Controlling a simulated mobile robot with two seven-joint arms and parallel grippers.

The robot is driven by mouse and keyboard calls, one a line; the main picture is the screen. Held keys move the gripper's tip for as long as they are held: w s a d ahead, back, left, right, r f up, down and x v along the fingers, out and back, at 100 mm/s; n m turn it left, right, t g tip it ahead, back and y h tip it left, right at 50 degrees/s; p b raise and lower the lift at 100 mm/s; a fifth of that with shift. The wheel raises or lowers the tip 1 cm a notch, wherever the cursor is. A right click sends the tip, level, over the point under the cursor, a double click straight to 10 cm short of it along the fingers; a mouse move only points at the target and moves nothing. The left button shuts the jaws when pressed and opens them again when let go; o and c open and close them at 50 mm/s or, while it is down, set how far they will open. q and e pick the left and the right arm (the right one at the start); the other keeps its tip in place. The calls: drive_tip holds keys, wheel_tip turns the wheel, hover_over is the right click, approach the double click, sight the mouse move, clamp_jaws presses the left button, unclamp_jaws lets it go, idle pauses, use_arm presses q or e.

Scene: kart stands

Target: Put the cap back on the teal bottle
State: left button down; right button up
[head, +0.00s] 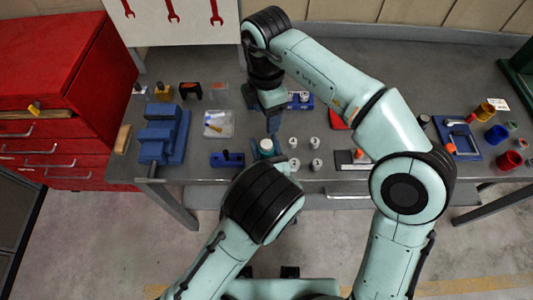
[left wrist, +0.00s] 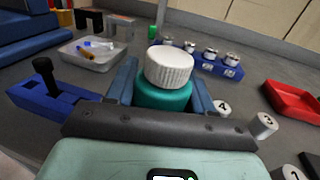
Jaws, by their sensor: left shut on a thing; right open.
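The teal bottle (left wrist: 165,97) stands upright between the fingers of my left gripper (left wrist: 161,88), which is shut on it. A white ribbed cap (left wrist: 169,66) sits on top of the bottle; I cannot tell whether it is screwed tight. In the head view the bottle (head: 266,146) shows as a small teal and white round near the table's front edge, with my left wrist covering the near side. My right gripper (head: 273,122) is open, pointing down just behind the bottle in that view. It does not show in the left wrist view.
Several numbered metal weights (head: 315,142) stand right of the bottle. A blue holder with weights (left wrist: 206,62) and a red tray (left wrist: 293,101) lie behind. A blue fixture with a black knob (left wrist: 44,75) is left of the bottle, near a clear tray (left wrist: 88,53) with pens.

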use_arm(q)
drive_tip(key=shift+c, duration=1.7)
unclamp_jaws()
use_arm(e)
drive_tip(key=f+b, duration=0.1)
drive_tip(key=s+f+b, duration=0.1)
drive_tip(key=f, duration=0.1)
drive_tip(key=shift+f, duration=0.3)
use_arm(q)
drive_tip(key=v, duration=1.3)
drive_tip(key=shift+s, duration=0.15)
drive_tip(key=shift+d, duration=0.1)
